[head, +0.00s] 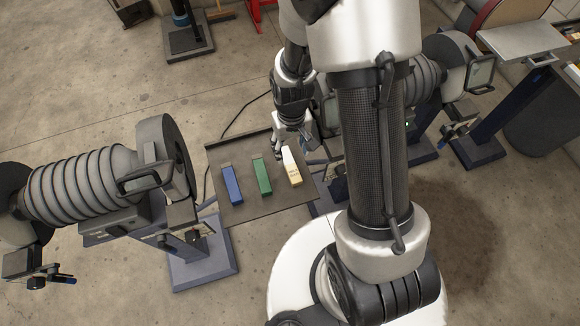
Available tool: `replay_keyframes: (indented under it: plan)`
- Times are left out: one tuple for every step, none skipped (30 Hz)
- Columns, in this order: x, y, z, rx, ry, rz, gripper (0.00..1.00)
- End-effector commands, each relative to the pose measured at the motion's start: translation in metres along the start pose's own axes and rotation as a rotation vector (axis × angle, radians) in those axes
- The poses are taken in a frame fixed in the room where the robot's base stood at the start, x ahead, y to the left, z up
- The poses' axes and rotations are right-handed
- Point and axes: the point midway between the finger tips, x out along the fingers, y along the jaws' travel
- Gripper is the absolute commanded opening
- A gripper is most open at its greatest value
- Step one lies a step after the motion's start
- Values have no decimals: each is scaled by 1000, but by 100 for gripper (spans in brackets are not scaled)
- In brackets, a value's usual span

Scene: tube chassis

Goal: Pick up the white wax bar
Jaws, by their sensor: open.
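A white wax bar (288,157) with a yellowish labelled sleeve on its near half lies at the right on a dark tray table (240,206). My gripper (292,153) is open and comes down from above at the far end of the white bar. Its fingers look very close to the bar, one of them partly beside it; whether they touch it cannot be told from this view. A green bar (262,176) lies to the left of the white one, and a blue bar (231,185) lies further left.
A grey ribbed machine (85,188) on a blue stand is close to the tray's left side. Another ribbed machine (428,75) stands to the right behind my arm. The tray's near part is bare. A dark cable (243,112) runs behind the tray.

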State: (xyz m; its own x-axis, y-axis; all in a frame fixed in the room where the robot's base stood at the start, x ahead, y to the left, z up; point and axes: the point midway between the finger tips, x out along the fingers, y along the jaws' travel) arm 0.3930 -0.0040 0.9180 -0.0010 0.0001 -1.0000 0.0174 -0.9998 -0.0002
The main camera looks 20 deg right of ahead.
Motion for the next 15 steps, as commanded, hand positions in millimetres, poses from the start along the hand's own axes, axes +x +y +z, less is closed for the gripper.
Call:
replay_keyframes:
  plan:
    - [12, 0, 1, 0, -3, 0, 52]
    - [17, 0, 0, 0, -2, 0, 52]
    - [22, 0, 0, 0, -1, 0, 52]
    - [24, 0, 0, 0, -1, 0, 52]
    - [26, 0, 0, 0, -1, 0, 52]
    - [28, 0, 0, 0, 0, 0, 52]
    - [29, 0, 0, 0, 0, 0, 52]
    - [30, 0, 0, 0, 1, 0, 52]
    - [32, 0, 0, 0, 1, 0, 52]
    - [33, 0, 0, 0, 1, 0, 52]
    - [35, -1, 0, 0, 1, 0, 52]
    - [39, -1, 0, 0, 0, 0, 52]
    - [42, -1, 0, 0, -1, 0, 52]
    - [46, -2, 1, -1, -1, 0, 52]
    - [53, -3, 1, -1, -2, 0, 52]
